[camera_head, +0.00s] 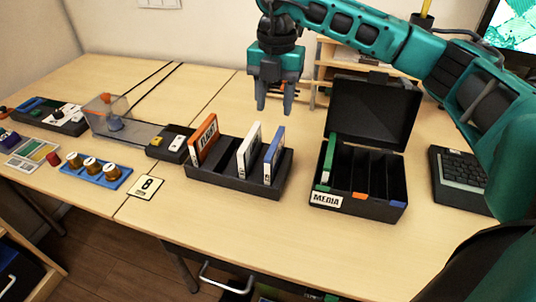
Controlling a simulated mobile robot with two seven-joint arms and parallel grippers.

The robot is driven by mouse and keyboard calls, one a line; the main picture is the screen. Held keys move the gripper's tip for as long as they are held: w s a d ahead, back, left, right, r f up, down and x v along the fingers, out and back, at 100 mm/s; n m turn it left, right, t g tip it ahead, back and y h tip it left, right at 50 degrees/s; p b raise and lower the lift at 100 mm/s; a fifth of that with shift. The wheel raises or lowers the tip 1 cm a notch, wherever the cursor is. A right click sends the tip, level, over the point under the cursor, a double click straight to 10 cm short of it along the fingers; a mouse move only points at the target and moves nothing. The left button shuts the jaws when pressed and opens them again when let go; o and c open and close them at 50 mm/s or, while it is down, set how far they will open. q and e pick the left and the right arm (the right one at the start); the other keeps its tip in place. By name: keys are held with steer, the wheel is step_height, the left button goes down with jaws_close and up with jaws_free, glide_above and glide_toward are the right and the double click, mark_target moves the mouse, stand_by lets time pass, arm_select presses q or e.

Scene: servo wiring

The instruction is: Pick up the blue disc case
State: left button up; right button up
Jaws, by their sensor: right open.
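The blue disc case (274,157) stands upright in the right end of a black rack (232,186) near the middle of the table. A white case (249,147) stands to its left, and an orange case (203,139) stands at the rack's left end. My right gripper (274,108) hangs with its fingers pointing down, open and empty, above and behind the rack. It appears apart from the blue case. My left gripper is not in view.
A black box labelled MEDIA (355,207) with its lid up stands right of the rack, with a green case (326,165) in its left slot. A keyboard (462,172) lies farther right. A switch box (168,144) sits left of the rack. Table in front is clear.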

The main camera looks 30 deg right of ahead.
mark_target(275, 141)
steer(key=f, duration=0.6)
steer(key=shift+d+f+b, duration=0.35)
steer(key=shift+d+f, duration=0.05)
steer(key=f, duration=0.5)
steer(key=shift+w+f+b, duration=0.3)
steer(key=shift+f, duration=0.05)
jaws_close()
